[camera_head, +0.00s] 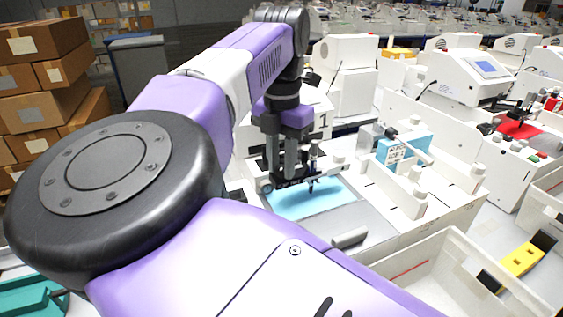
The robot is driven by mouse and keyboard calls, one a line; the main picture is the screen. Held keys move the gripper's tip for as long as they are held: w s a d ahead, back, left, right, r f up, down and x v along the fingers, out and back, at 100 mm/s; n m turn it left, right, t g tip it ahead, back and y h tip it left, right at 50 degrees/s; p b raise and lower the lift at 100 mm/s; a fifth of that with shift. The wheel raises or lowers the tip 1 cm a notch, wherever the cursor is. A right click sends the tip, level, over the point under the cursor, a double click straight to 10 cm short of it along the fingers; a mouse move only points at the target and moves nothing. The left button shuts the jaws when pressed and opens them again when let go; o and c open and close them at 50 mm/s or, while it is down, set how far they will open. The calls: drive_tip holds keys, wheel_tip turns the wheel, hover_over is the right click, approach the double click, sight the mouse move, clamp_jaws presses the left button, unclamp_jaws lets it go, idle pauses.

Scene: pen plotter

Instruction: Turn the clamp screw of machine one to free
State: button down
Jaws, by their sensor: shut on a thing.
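Machine one (309,109) is the white plotter with a "1" on its upright, in the middle of the head view. A light blue sheet (310,200) lies on its bed. A dark pen (312,168) stands upright in the carriage (295,182) above the sheet. My gripper (284,174) points straight down at the carriage, just left of the pen. Its fingers are close together and shut on what appears to be the clamp screw, which they mostly hide. I cannot tell which way the screw is turned.
A blue and white box (402,149) sits in a holder to the right of the bed. Another machine (470,75) stands right. Cardboard boxes (40,95) are stacked left.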

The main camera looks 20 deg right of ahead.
drive_tip(key=n, duration=0.4)
drive_tip(key=shift+n, duration=0.4)
drive_tip(key=n, duration=0.4)
drive_tip(key=shift+n, duration=0.3)
drive_tip(key=n+b, duration=0.1)
drive_tip(key=n, duration=0.4)
drive_tip(key=shift+d, duration=0.15)
drive_tip(key=n, duration=0.4)
drive_tip(key=shift+r+n+b, duration=0.1)
drive_tip(key=shift+n+b, duration=0.2)
drive_tip(key=shift+b, duration=0.1)
drive_tip(key=shift+n, duration=0.3)
drive_tip(key=c, duration=1.2)
unclamp_jaws()
drive_tip(key=shift+o, duration=0.2)
